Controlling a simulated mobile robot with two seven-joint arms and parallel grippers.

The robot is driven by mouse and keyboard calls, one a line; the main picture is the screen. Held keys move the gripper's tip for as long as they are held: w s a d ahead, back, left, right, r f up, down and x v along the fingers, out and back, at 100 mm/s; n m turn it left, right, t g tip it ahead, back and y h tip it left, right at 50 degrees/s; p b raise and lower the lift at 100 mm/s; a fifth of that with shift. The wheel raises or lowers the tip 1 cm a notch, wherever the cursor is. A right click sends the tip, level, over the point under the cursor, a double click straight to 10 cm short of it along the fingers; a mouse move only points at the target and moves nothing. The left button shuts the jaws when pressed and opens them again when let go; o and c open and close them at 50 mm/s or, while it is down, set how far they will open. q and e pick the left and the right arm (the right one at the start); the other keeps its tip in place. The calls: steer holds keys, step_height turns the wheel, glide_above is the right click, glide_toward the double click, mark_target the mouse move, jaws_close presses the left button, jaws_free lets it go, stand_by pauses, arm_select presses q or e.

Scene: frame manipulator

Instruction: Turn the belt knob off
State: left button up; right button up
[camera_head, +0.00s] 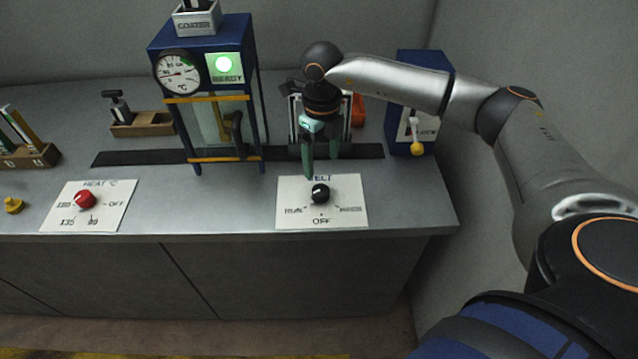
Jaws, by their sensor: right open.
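The belt knob (320,193) is a small black knob on a white label plate (350,215) near the front edge of the counter. The plate has OFF printed below the knob and other marks to its left and right. A light pointer line shows on the knob, but its exact direction is too small to tell. My right gripper (321,165) points down just above and behind the knob. Its two green fingers are apart, with nothing between them, and they hide part of the plate's heading. My left gripper is not in view.
A red heat knob (85,198) sits on another plate at left. The blue coater (208,90) with a gauge and lit green READY lamp stands behind, over a dark belt (130,158). A blue box with a yellow-tipped lever (417,148) stands at right. Counter between the plates is clear.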

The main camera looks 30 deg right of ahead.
mark_target(321, 189)
step_height(321, 189, down, 9)
steer(key=shift+f+p, duration=0.15)
steer(key=shift+p, duration=0.4)
steer(key=shift+a, duration=0.1)
steer(key=shift+c, duration=0.4)
jaws_close()
